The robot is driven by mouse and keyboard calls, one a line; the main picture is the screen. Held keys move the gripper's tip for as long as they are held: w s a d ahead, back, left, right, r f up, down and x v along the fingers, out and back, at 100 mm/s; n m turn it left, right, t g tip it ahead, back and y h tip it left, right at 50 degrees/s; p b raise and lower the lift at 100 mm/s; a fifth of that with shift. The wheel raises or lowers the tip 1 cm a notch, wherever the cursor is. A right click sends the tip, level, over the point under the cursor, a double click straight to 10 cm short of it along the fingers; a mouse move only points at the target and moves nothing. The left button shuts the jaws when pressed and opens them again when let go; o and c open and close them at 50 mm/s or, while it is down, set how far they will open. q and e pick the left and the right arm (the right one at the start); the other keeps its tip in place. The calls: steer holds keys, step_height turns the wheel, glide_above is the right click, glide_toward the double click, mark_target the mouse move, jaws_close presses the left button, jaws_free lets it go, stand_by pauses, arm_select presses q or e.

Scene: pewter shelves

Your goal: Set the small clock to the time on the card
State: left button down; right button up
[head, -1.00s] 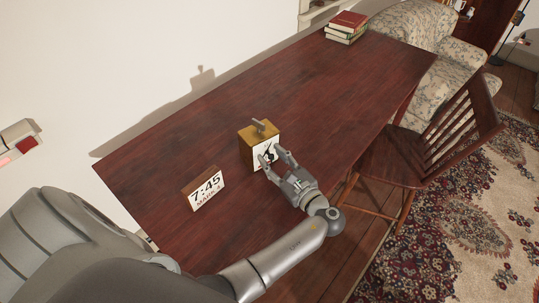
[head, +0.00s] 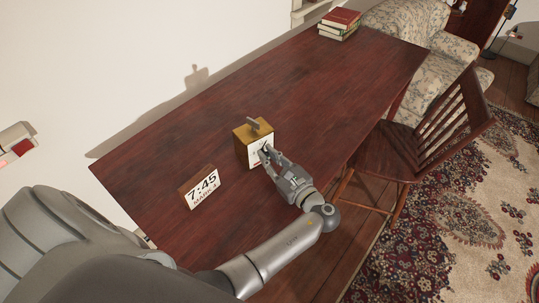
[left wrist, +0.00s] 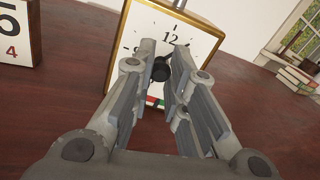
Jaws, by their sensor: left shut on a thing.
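The small clock (head: 241,148) is a brass box with a handle on top and a white face, upright on the desk. In the left wrist view the clock (left wrist: 148,24) shows a "12" and a dark knob (left wrist: 161,70) at the middle of its face. My left gripper (head: 266,151) is at the face, its fingers shut on the knob. The fingers hide much of the dial, so I cannot read the hands. The card (head: 199,187) stands left of the clock and reads 7:45, with a smaller line below. My right gripper is not in view.
A wall runs along the left.

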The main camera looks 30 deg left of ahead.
arm_select(q)
steer(key=m+p, duration=0.1)
steer(key=p, duration=0.1)
steer(key=m+p, duration=0.1)
steer(key=p, duration=0.1)
steer(key=shift+r+m, duration=0.3)
steer(key=shift+m, duration=0.1)
steer(key=shift+f+m+p, duration=0.15)
steer(key=shift+m+p, duration=1.05)
steer(key=shift+p, duration=0.05)
steer(key=shift+f+m+p, duration=0.15)
steer(key=shift+m+p, duration=0.25)
steer(key=shift+m, duration=0.1)
steer(key=c, duration=1.4)
jaws_free()
steer(key=shift+o, duration=0.2)
steer(key=shift+r, duration=5)
